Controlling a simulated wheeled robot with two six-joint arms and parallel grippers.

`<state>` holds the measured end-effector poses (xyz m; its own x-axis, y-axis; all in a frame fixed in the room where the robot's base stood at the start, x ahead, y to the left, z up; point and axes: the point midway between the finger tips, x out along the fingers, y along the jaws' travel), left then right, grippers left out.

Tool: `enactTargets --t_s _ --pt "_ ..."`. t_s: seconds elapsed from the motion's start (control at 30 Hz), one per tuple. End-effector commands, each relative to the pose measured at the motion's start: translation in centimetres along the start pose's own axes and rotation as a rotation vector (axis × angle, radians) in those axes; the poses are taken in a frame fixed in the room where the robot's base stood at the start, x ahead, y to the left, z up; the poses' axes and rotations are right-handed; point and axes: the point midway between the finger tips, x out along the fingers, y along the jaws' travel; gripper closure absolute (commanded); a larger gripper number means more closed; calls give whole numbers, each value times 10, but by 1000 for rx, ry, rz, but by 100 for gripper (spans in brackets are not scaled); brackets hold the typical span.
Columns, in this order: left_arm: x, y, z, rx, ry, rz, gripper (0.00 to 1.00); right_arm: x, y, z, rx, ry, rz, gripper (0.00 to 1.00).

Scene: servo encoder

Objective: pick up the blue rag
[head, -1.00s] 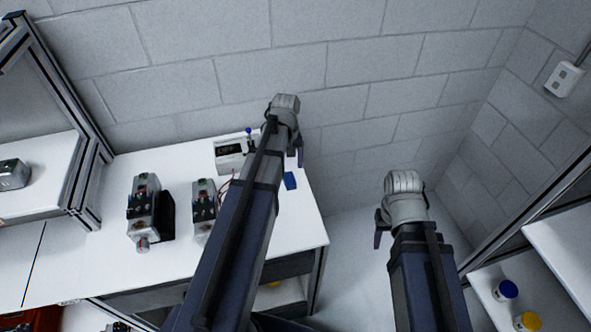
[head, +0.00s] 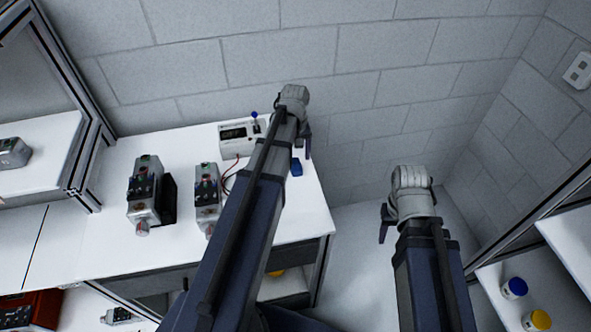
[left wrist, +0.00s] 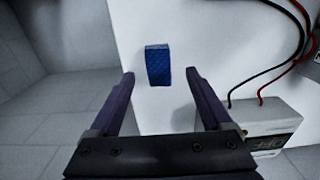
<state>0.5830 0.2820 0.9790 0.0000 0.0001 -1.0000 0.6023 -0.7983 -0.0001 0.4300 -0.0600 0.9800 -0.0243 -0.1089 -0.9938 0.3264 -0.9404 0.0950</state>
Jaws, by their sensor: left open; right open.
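The blue rag (head: 297,167) is a small folded block near the right edge of the white table (head: 180,262). In the left wrist view the rag (left wrist: 158,65) lies just beyond the fingertips, roughly centred between them. My left gripper (left wrist: 162,75) is open and empty, with a finger on each side of the gap. In the head view my left gripper (head: 304,138) is above the table's right end, next to the rag and partly hidden by its own wrist. My right gripper (head: 384,224) hangs over the floor right of the table, with one finger showing.
A white meter box (head: 238,135) with red and black wires stands behind my left arm. Two grey motor units (head: 146,195) (head: 207,200) stand left of it. A shelf (head: 490,290) with blue-capped and yellow-capped containers is at the lower right. The brick wall is close behind.

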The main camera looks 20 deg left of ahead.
Motion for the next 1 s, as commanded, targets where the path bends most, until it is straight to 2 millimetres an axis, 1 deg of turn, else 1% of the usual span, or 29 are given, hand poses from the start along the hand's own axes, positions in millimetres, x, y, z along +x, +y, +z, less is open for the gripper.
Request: enactTargets --t_s 0.03,0.23,0.33,0.57,0.67,1.0 --pt "12 1 -2 0 0 0 18 12 -1 -1 0 0 0 50" --pt "37 2 -4 0 0 0 18 37 -4 -2 1 0 0 50" --pt "41 2 -4 0 0 0 18 41 -4 -2 0 0 0 50" --pt "39 2 -3 0 0 0 18 39 -4 -2 0 0 0 50" --pt "39 2 -3 0 0 0 28 39 -4 -2 0 0 0 50" --pt "39 2 -4 0 0 0 66 39 -4 -2 0 0 0 50"
